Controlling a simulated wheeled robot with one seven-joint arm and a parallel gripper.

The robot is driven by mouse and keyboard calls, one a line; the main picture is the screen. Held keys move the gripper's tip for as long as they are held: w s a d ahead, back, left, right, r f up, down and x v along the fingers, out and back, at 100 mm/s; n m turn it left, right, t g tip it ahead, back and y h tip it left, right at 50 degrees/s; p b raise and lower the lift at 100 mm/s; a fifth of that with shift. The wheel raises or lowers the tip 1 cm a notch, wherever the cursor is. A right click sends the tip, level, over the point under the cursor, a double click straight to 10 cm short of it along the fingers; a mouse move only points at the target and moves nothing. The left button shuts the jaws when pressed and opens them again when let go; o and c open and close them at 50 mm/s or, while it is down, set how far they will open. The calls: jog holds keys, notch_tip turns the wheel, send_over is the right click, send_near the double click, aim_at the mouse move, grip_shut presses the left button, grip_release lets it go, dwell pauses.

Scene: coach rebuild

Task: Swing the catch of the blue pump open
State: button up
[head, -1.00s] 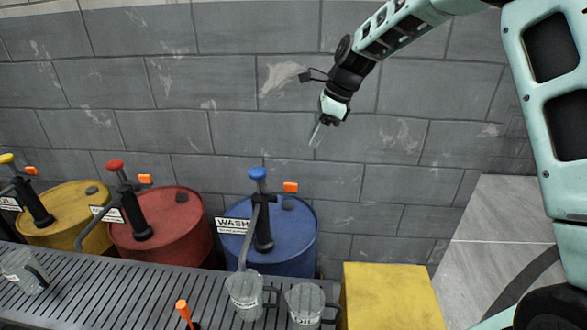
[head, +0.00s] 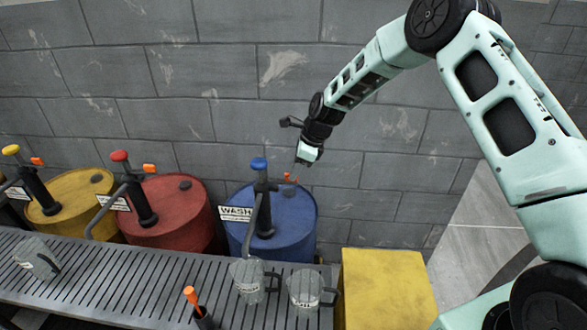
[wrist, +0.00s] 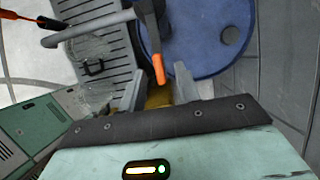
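The blue pump (head: 260,196) stands upright on the blue drum (head: 238,196), with a blue knob, a dark body and a grey spout. Its orange catch (head: 287,177) sticks out to the right below the knob. In the wrist view the catch's orange end (wrist: 158,69) shows near the gap between my fingertips. My gripper (head: 298,166) is just above and right of the catch in the head view. In the wrist view my gripper (wrist: 159,85) is open, its two grey fingers apart. I cannot tell whether a finger touches the catch.
Red (head: 180,215) and yellow (head: 75,209) drums with similar pumps stand to the left. A slatted grey bench (head: 130,280) with clear jugs (head: 305,288) runs in front. A yellow block (head: 385,290) stands right. The grey wall (head: 220,80) is close behind.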

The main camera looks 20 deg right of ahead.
jog(key=shift+x, duration=0.9)
jog(key=shift+c, duration=0.3)
grip_shut()
jog(key=shift+r, duration=0.1)
